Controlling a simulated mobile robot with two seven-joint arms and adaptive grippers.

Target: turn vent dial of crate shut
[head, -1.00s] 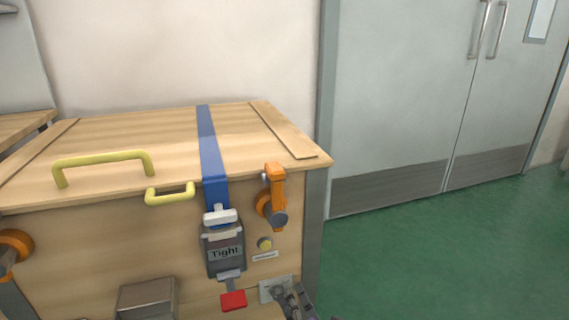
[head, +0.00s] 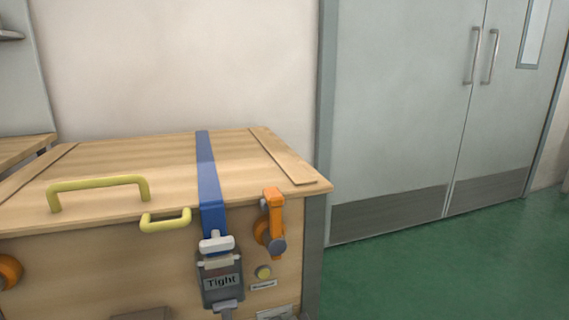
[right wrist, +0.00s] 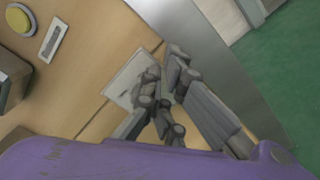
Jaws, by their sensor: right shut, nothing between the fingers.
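The wooden crate (head: 105,250) stands at the left in the head view, lid down. At its lower right front, a pale plate (head: 274,314) is cut off by the frame's bottom edge. The plate (right wrist: 124,80) also shows in the right wrist view, partly behind my right gripper (right wrist: 172,70). The gripper is shut and empty, its fingertips over or beside the plate's right side; I cannot tell whether they touch. I cannot make out the vent dial or its setting; it may be hidden behind the fingers. My left gripper is not in view.
A blue strap (head: 208,185) runs over the lid to a buckle (head: 221,279) reading "Tight". An orange latch (head: 273,215) and a yellow button (head: 263,272) are on the crate front. Grey double doors (head: 405,110) stand behind; the green floor (head: 440,270) at right is clear.

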